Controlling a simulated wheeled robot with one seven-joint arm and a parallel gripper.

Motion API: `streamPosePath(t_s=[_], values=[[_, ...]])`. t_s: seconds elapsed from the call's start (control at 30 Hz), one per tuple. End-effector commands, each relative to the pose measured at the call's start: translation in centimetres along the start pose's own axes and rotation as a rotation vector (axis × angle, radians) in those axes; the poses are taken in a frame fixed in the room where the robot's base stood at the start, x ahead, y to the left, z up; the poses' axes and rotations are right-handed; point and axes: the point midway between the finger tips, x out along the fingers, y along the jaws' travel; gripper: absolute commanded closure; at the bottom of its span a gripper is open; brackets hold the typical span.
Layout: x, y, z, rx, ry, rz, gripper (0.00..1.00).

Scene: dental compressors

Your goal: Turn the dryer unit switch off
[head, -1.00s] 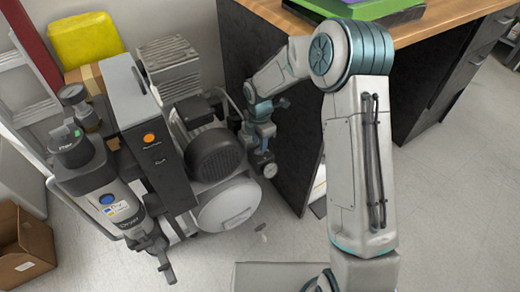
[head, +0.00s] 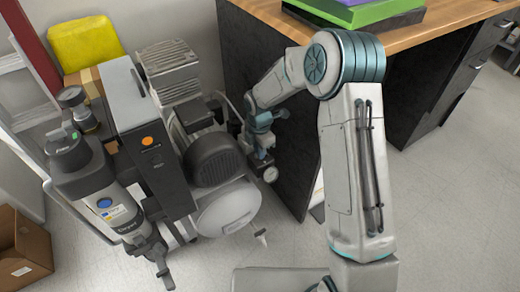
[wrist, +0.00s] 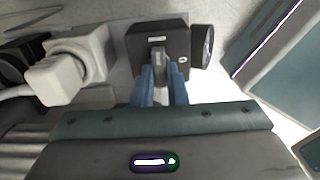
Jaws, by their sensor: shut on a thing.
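The switch (wrist: 159,57) is a grey lever on the face of a small black box (wrist: 142,40), in the wrist view. The box has a white bar mark above the lever and a white ring mark to its right. My gripper (wrist: 160,78) has its two blue fingers shut on the lever from either side; the fingers hide its lower part. In the head view my gripper (head: 257,150) is beside the compressor, at the dark desk side, and the lever is too small to make out there.
A round gauge (head: 270,174) sits next to the black box. The compressor (head: 214,158), a dark tower with an orange button (head: 147,141) and a grey cylinder (head: 91,181) stand to the left. The wooden desk (head: 450,28) is close on the right. Floor at right is clear.

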Motion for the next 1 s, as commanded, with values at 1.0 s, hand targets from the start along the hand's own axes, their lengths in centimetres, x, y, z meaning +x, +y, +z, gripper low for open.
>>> streamPosePath(t_s=[1.0], values=[[-0.27, 0.55, 0.15, 0.791, 0.001, 0.007, 1.00]])
